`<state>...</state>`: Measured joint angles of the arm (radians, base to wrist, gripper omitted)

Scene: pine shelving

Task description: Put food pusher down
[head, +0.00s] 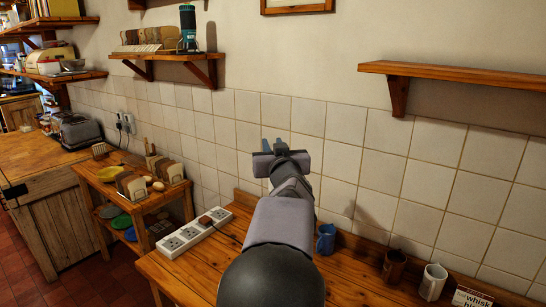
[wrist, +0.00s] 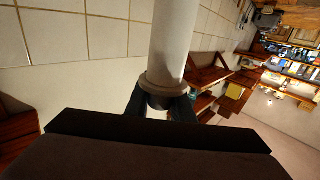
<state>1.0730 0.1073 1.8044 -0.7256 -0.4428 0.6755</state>
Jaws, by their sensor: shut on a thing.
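The food pusher (wrist: 174,42) is a pale grey-white cylinder with a wider collar near its end. In the wrist view it runs from the top edge down between the fingers. My gripper (wrist: 160,105) is shut on it near the collar.
An empty wall shelf (head: 470,72) is at upper right. A blue mug (head: 325,241), brown mug (head: 394,266) and white mug (head: 432,282) stand along the counter's back. A white power strip (head: 195,233) lies at its left. Another shelf (head: 165,57) holds a teal-and-black appliance (head: 188,28).

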